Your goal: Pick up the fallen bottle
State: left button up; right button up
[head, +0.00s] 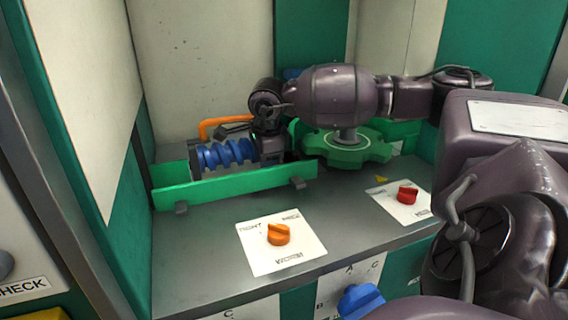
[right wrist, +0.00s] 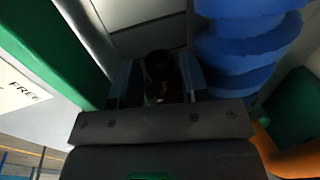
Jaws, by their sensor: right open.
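A dark bottle (right wrist: 159,68) shows in the right wrist view, between the fingers of my right gripper (right wrist: 158,82). It is in deep shadow, and I cannot tell whether the fingers touch it. The jaws are open. In the head view my right gripper (head: 270,150) points down at the right end of a blue screw (head: 222,154), behind a low green rail. I cannot make out the bottle in the head view; the gripper and rail may hide it. My left gripper is not in view.
The green rail (head: 235,184) stands in front of the gripper, and an orange bent bar (head: 222,124) is behind the screw. A green gear (head: 345,150) lies to the right. An orange knob (head: 278,234) and a red knob (head: 407,194) sit on the grey counter in front.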

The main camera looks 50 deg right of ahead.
jog(key=shift+w+f, duration=0.15)
jog(key=shift+f, duration=0.55)
jog(key=shift+c, duration=0.5)
jog(key=c, duration=0.6)
jog(key=shift+r, duration=0.1)
jog(key=shift+r, duration=0.1)
